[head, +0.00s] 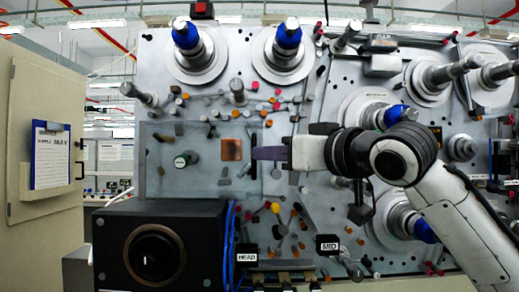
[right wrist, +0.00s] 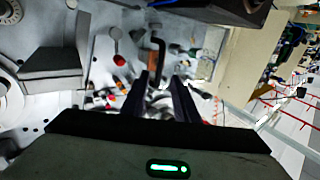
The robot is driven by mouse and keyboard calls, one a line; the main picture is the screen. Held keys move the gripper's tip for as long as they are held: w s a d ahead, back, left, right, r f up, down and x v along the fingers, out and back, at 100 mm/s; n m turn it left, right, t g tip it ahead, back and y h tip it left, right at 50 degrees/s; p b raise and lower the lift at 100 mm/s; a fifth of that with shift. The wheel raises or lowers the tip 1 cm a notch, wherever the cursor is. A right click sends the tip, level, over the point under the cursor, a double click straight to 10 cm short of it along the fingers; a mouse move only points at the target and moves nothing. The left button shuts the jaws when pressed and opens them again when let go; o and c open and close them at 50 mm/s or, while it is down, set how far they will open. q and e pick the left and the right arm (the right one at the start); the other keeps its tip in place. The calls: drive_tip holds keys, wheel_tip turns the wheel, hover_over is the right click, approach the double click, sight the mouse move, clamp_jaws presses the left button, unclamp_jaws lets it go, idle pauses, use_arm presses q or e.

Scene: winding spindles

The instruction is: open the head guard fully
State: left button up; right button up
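The head guard (head: 205,185) is a see-through grey panel on the left of the machine face in the head view. It looks flat, parallel to the face. A dark upright handle (head: 252,163) is at its right edge. My right gripper (head: 262,153) points left at this handle from the right. In the right wrist view the fingers of my right gripper (right wrist: 160,82) stand apart, with the black handle (right wrist: 159,48) just ahead, roughly between the fingertips. I cannot tell whether they touch it. My left gripper is not in view.
A black box with a round opening (head: 205,220) stands below the guard. Labels HEAD (head: 247,257) and MID (head: 328,246) are at the machine's bottom. Blue-tipped spindles (head: 187,35) stick out above. A beige cabinet (head: 40,210) with a clipboard (head: 50,155) is at left.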

drive_tip(key=p+x, duration=0.1)
drive_tip(key=x, duration=0.4)
drive_tip(key=shift+d+f, duration=0.1)
clamp_jaws()
